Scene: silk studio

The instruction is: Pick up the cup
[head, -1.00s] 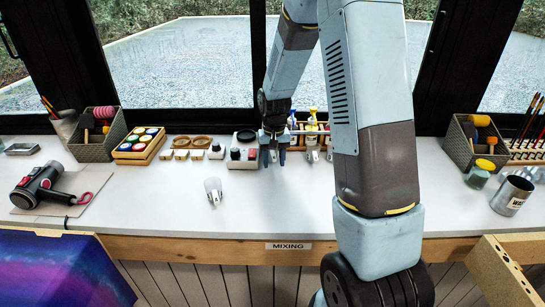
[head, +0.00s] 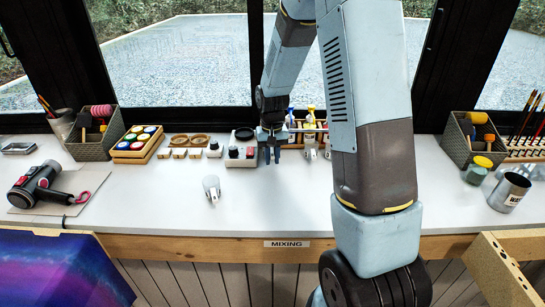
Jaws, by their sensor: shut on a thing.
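A rack of bottles (head: 311,124) stands right of my gripper, with small pale items before it. Paint pots (head: 138,140) and a grey bin (head: 97,148) stand at the left. A dark hand tool (head: 38,187) lies front left. The table's middle front is clear.

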